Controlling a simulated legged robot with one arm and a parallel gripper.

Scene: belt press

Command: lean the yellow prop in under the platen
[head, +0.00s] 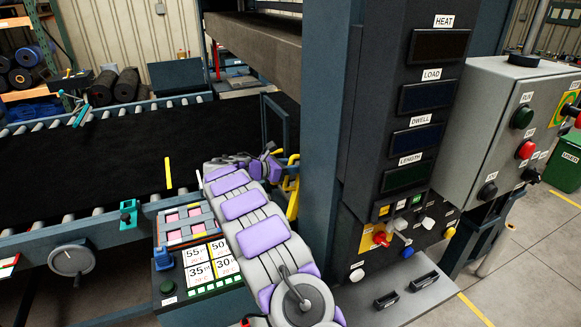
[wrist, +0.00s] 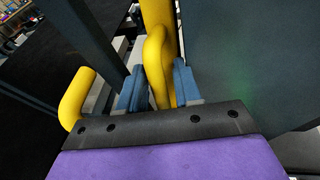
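The yellow prop (head: 293,204) stands roughly upright beside the blue-grey press column, below the platen (head: 258,50). My gripper (head: 274,165) reaches to its upper part from the left. In the wrist view the yellow prop (wrist: 158,50) passes between the two blue fingers of my gripper (wrist: 160,88), which look closed around a curved part of it. Another rounded yellow end (wrist: 76,100) shows at the left of the wrist view; whether it is the same piece cannot be told. The prop's foot and its contact with the platen are not clear.
The press column (head: 325,120) stands close on the prop's right. A black belt (head: 90,150) lies on rollers to the left. A control panel (head: 410,130) and grey switch box (head: 515,120) are at the right. A small console with number cards (head: 212,262) is below my arm.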

